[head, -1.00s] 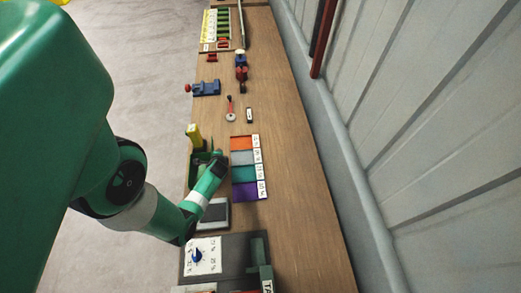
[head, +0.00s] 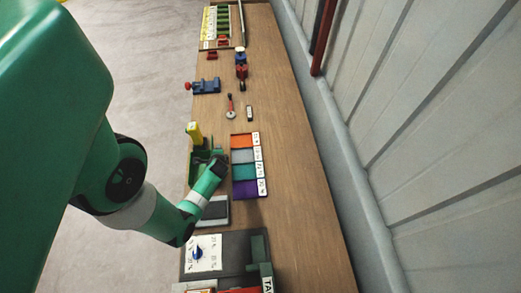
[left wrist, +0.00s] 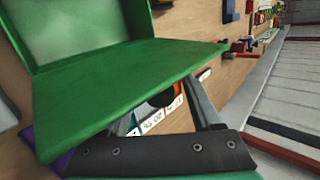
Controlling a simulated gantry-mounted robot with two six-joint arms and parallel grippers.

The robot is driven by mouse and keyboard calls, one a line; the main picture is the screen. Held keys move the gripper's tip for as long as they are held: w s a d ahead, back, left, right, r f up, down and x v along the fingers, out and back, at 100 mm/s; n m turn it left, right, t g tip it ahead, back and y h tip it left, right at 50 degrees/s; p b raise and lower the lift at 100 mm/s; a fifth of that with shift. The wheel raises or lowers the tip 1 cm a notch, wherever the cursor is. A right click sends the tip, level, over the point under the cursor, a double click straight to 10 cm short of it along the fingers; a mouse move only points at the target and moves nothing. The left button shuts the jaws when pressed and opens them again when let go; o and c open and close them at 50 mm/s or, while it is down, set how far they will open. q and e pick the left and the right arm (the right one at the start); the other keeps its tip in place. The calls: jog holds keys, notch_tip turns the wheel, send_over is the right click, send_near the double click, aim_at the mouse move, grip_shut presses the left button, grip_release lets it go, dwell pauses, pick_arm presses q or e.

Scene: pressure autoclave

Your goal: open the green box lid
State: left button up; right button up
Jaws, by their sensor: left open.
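The green box (head: 196,166) stands on the bench's left side in the head view. My left gripper (head: 218,161) is at its right side, small and partly hidden by its own wrist. In the left wrist view a broad green panel of the box (left wrist: 130,85) fills the middle, close to the camera, and joins a paler green recessed part (left wrist: 75,28) at an angle. I cannot tell for sure which part is the lid. My left gripper's fingers (left wrist: 168,108) are spread open below the panel, and their tips are partly hidden. Contact cannot be told. My right gripper is not in view.
A tray with orange, grey, teal and purple sections (head: 244,157) lies right of the box. A yellow object (head: 194,133) stands behind it. A grey pad (head: 213,213) and a dark panel with a blue knob (head: 198,254) are nearer. Bare bench lies to the right.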

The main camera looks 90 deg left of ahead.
pick_arm(q)
jog(key=p+v, duration=0.3)
jog(key=v, duration=0.7)
jog(key=shift+d, duration=0.2)
